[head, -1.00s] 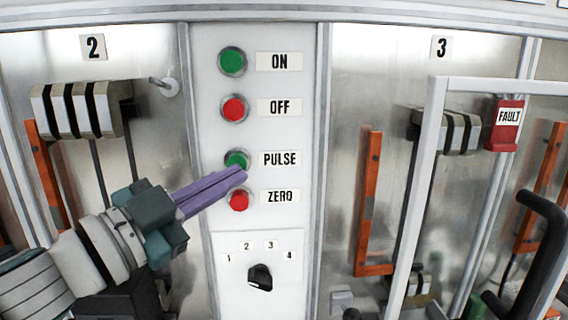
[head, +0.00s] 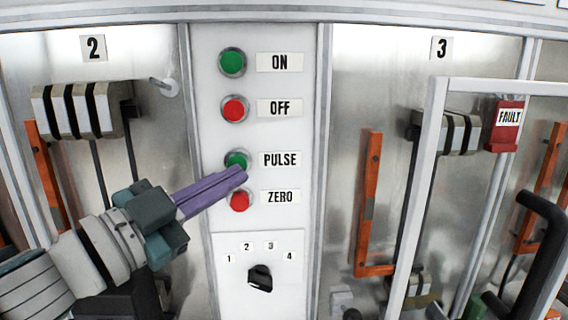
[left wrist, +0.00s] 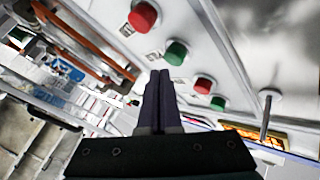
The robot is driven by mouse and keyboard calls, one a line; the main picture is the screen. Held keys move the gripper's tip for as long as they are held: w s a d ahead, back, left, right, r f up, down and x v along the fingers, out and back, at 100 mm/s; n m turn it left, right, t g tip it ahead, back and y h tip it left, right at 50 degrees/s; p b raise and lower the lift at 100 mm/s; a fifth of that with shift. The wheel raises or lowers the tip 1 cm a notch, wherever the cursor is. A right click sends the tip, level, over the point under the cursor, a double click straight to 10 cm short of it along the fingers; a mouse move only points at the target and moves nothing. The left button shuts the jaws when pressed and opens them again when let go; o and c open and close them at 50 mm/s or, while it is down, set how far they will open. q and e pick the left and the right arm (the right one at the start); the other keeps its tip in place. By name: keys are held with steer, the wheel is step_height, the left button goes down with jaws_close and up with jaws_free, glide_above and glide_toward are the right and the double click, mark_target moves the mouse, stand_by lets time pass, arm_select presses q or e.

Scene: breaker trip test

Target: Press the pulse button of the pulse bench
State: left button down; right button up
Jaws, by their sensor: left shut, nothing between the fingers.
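The pulse button (head: 236,157) is a green round button in a metal ring, beside the PULSE label (head: 280,160) on the white centre panel. My left gripper (head: 243,172) is shut and empty. Its purple fingers reach in from the lower left, and their tips overlap the lower edge of the pulse button in the head view. In the left wrist view the shut fingertips (left wrist: 161,74) lie just beside the green pulse button (left wrist: 176,53). I cannot tell whether they touch it. My right gripper is not in view.
The red ZERO button (head: 239,202) sits just below the fingertips. The red OFF button (head: 235,109) and green ON button (head: 232,62) are above. A black selector knob (head: 260,277) is below. A grey frame (head: 428,170) stands at the right.

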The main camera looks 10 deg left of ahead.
arm_select(q)
steer(key=shift+w, duration=0.1)
stand_by(0.6)
steer(key=shift+w+a, duration=0.15)
steer(key=shift+w, duration=0.15)
steer(key=shift+w+a+b, duration=0.15)
steer(key=shift+w+b, duration=0.25)
steer(key=shift+w, duration=0.1)
stand_by(0.6)
steer(key=shift+s, duration=0.15)
steer(key=shift+s+d+p, duration=0.25)
steer(key=shift+s+p, duration=0.3)
steer(key=shift+s, duration=0.2)
steer(key=shift+s, duration=0.1)
